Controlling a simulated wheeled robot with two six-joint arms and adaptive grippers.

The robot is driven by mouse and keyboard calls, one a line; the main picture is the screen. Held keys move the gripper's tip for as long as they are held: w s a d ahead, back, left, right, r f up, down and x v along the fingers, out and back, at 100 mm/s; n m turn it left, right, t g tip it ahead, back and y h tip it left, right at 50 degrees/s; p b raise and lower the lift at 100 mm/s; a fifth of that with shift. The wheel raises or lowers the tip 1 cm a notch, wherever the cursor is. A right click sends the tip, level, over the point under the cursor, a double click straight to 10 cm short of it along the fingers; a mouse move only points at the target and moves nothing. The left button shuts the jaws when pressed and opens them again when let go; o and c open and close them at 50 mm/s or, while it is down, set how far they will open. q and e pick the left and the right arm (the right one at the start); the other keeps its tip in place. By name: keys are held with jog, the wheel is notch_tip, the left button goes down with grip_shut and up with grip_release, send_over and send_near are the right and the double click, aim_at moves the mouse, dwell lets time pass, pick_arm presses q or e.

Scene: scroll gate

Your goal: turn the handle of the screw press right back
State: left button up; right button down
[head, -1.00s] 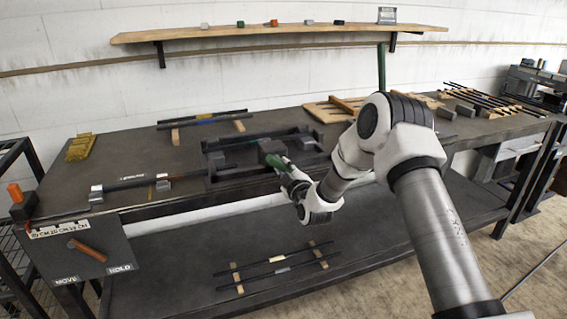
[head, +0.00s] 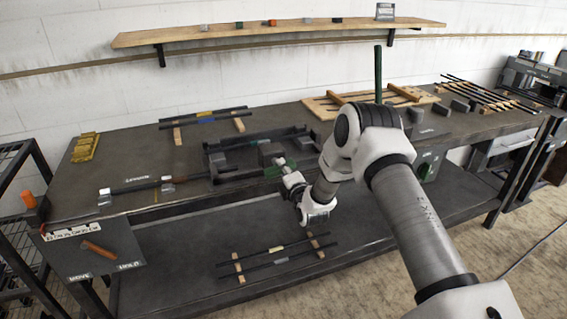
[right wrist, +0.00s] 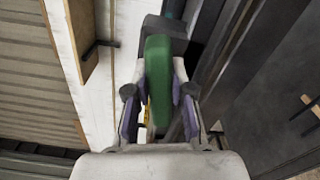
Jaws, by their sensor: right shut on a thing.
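The screw press (head: 217,162) is a dark metal frame on the bench, with a grey block in it. The handle's far end meets a dark block in that view. My right arm hides part of the bench right of the press. My left gripper is not in view.
A rod in grey clamps (head: 135,187) lies left of the press. Rods on wooden strips lie behind it (head: 205,118) and on the lower shelf (head: 278,257). A panel with a brown lever (head: 98,249) hangs at front left. The bench's left top has bare room.

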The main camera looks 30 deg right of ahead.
jog(key=n+p, duration=0.2)
jog(key=n, duration=0.1)
jog(key=shift+r+n+p, duration=0.25)
jog(key=shift+n+p, duration=0.05)
jog(key=shift+p, duration=0.05)
jog(key=n+p, duration=0.2)
jog(key=n, duration=0.1)
jog(key=shift+a+r+n, duration=0.15)
jog(key=shift+a+n, duration=0.05)
jog(key=shift+n, duration=0.1)
jog(key=n+p, duration=0.2)
jog(key=n, duration=0.1)
jog(key=shift+a, duration=0.1)
jog(key=shift+a+n+p, duration=0.1)
jog(key=shift+n+p, duration=0.65)
jog(key=shift+n, duration=0.55)
jog(key=shift+w, duration=0.1)
jog(key=c, duration=1)
grip_release()
